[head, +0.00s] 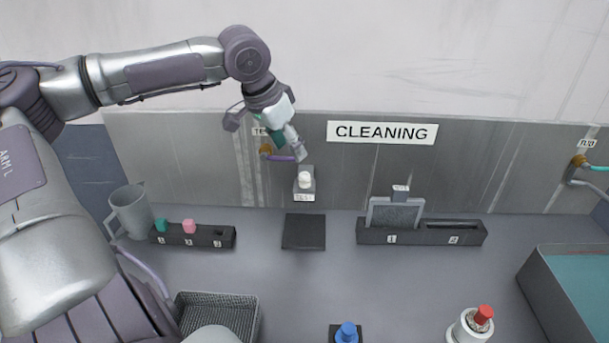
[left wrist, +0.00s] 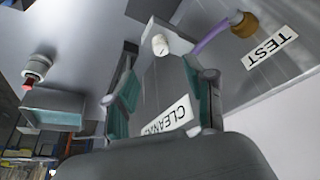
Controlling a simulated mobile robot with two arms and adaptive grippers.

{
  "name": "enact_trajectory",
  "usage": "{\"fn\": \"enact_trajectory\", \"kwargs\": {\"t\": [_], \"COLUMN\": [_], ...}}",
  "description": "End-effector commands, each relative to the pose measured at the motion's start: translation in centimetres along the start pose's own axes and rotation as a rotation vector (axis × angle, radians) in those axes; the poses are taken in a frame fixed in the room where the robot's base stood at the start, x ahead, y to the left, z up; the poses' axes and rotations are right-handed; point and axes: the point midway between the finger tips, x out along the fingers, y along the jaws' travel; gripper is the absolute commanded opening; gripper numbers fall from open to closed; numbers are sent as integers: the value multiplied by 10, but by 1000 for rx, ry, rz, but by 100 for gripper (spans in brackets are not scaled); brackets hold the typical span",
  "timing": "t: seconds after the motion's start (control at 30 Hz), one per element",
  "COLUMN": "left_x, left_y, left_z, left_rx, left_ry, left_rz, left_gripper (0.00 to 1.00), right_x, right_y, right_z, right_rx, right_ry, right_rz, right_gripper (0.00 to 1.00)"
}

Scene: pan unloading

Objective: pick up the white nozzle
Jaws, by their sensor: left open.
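My right gripper is not in view.
A purple hose with a brass fitting (head: 265,150) lies close to the left gripper. Below stand a dark pad (head: 303,232), a grey pitcher (head: 131,211), a peg rack (head: 205,237), a slotted holder (head: 422,233) and a wire basket (head: 218,312). A basin (head: 562,270) is at right.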

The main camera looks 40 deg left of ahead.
Motion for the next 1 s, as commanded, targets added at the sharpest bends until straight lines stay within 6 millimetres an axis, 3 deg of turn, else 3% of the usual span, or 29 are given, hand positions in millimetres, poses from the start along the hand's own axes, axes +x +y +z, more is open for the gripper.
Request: {"fn": "enact_trajectory", "kwargs": {"t": [0.2,0.57,0.83,1.0], "left_x": [42,66,100,110], "left_y": [0,-1,-2,-2], "left_z": [1,-1,-4,-6], "left_rx": [0,-1,1,1], "left_ry": [-7,-4,-6,-1], "left_rz": [-1,-2,-2,0], "left_gripper": [54,54,54,54], "right_x": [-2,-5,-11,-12], "right_y": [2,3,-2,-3], "right_z": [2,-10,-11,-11], "right_rx": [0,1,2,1], "right_ry": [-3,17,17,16], "right_rz": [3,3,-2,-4], "right_gripper": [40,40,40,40]}}
